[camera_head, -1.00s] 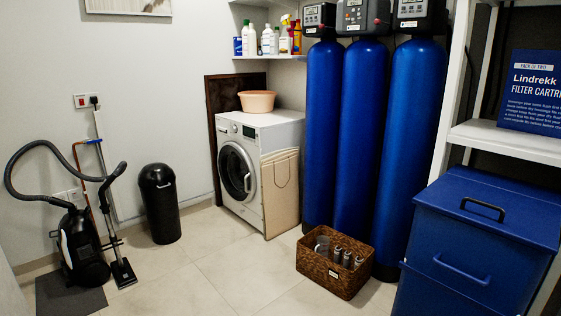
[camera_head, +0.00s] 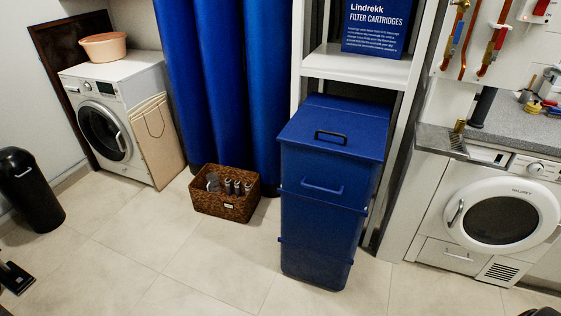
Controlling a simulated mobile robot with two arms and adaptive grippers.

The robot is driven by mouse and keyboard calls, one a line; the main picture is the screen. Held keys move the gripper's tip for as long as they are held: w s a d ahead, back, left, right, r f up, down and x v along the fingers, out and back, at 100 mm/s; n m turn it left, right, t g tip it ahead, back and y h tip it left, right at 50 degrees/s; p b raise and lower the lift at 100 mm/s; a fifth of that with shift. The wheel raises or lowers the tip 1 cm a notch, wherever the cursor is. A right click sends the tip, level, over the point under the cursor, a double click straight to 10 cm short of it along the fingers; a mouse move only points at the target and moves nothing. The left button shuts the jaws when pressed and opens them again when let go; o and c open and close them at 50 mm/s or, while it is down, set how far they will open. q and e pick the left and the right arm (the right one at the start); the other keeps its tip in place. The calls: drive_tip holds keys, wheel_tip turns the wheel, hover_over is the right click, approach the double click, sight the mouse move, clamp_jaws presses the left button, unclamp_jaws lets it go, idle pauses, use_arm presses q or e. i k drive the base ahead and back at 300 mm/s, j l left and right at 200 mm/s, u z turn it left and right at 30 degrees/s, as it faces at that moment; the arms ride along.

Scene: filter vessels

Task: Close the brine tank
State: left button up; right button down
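The brine tank (camera_head: 318,240) is a tall dark-blue box standing on the tiled floor in the middle of the head view, in front of a white shelf unit. Its blue lid (camera_head: 355,133) lies over the top and carries a black handle (camera_head: 331,137). I see no clear gap under the lid's front edge from here; whether it is fully seated I cannot tell. A blue bar handle (camera_head: 322,188) is on the tank's front.
A white dryer (camera_head: 500,215) stands at right under a counter. A washing machine (camera_head: 100,125) and black bin (camera_head: 32,190) are at left. Front floor is mostly clear.

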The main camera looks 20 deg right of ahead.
sight(325, 198)
drive_tip(key=z, duration=1.1)
